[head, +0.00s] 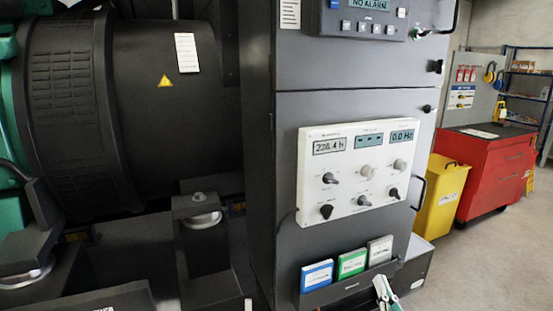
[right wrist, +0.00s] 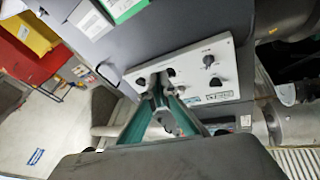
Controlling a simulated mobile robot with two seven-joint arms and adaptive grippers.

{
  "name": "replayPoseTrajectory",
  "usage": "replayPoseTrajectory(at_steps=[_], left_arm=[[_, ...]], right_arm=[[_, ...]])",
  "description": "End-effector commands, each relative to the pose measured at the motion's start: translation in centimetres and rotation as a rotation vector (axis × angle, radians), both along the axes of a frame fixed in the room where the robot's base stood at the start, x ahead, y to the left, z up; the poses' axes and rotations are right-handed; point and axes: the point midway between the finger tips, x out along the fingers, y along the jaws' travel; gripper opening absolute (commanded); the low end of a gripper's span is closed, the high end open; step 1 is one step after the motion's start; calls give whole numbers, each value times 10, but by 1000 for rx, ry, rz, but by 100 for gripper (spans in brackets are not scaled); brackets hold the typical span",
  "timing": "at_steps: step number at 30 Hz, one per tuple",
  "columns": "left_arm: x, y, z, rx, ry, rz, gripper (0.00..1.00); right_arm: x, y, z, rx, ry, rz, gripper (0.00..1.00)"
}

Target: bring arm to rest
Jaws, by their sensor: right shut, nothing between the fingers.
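My right gripper (head: 384,292) shows at the bottom edge of the head view, in front of the lower right of the grey control cabinet (head: 345,95). Only its tip end is visible there. In the right wrist view its teal fingers (right wrist: 158,92) converge to a closed tip with nothing held. The same white panel (head: 355,150) has knobs and small displays in the head view. My left gripper is not in view.
A rack (head: 352,287) of blue, green and white booklets sits low on the cabinet. The dark generator (head: 170,120) stands left. A yellow bin (head: 440,195), a red tool cabinet (head: 492,180) and a shelf (head: 528,80) stand right. Floor at lower right (head: 490,270) is clear.

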Motion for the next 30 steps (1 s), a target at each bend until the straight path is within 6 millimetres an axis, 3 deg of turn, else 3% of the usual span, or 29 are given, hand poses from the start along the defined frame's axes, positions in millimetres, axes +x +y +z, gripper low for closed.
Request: replayPoseTrajectory(at_steps=[1,3,9,15,18,21,30], left_arm=[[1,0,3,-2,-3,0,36],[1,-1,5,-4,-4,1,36],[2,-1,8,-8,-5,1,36],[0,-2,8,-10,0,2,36],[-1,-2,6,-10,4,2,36],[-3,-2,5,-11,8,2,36],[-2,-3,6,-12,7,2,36]], right_arm=[[-18,12,-30,-57,70,29,0],[-43,26,-69,-137,165,70,0],[-130,52,-173,-345,436,172,0],[-214,57,-242,-507,653,238,0],[-241,56,-259,-555,713,254,0],[-254,54,-267,-579,744,262,0],[-257,54,-270,-585,752,263,0]])
